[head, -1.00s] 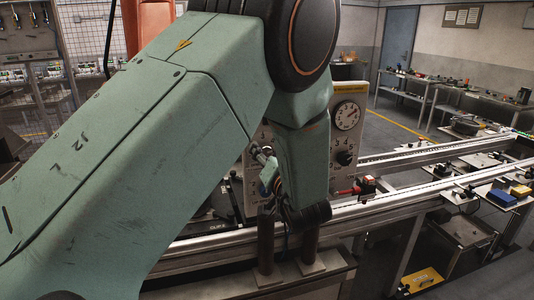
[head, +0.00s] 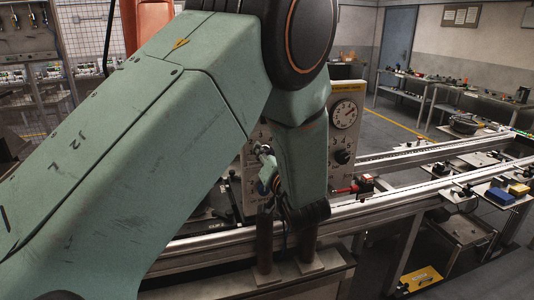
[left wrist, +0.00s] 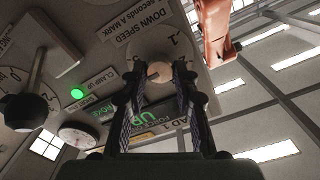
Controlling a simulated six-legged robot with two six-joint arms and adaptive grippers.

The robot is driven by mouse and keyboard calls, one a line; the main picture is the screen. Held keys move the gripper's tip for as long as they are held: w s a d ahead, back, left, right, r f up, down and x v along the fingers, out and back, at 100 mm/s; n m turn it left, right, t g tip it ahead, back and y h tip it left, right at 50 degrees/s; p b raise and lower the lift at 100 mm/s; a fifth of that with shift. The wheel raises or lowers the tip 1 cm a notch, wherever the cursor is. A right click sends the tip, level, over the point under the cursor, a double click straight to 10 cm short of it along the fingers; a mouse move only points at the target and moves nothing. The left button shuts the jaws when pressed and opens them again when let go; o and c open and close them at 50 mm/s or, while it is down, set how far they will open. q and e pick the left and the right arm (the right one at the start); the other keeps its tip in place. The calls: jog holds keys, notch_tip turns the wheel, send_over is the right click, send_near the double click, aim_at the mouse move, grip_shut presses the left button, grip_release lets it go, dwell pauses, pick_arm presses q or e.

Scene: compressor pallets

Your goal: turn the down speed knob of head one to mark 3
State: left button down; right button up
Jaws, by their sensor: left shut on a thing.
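The down speed knob (left wrist: 158,71) is a pale round knob on a light dial plate, beneath a "DOWN SPEED, seconds a mark" label (left wrist: 145,22) in the left wrist view. A "1" shows beside it; I cannot read where its pointer stands. My left gripper (left wrist: 160,80) is shut on the knob, one finger on each side. In the head view the gripper (head: 268,172) is at the panel's face, partly hidden by my green arm. The panel (head: 345,92) is cream coloured and also largely hidden. My right gripper is not in view.
A round gauge (head: 345,114) and a black knob (head: 343,157) sit on the panel's right part. A green lamp (left wrist: 77,93) glows near the knob. A metal rail (head: 400,204) runs in front. Several small parts and trays lie at the right.

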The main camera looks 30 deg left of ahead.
pick_arm(q)
jog(key=n+b, duration=1.2)
jog(key=n, duration=0.5)
jog(key=shift+s+a, duration=0.1)
jog(key=shift+r+n, duration=0.15)
jog(key=shift+n, duration=0.15)
dwell(0.4)
jog(key=c, duration=1.4)
grip_release()
jog(key=o, duration=0.4)
jog(key=shift+a+f, duration=0.15)
jog(key=shift+f, duration=0.05)
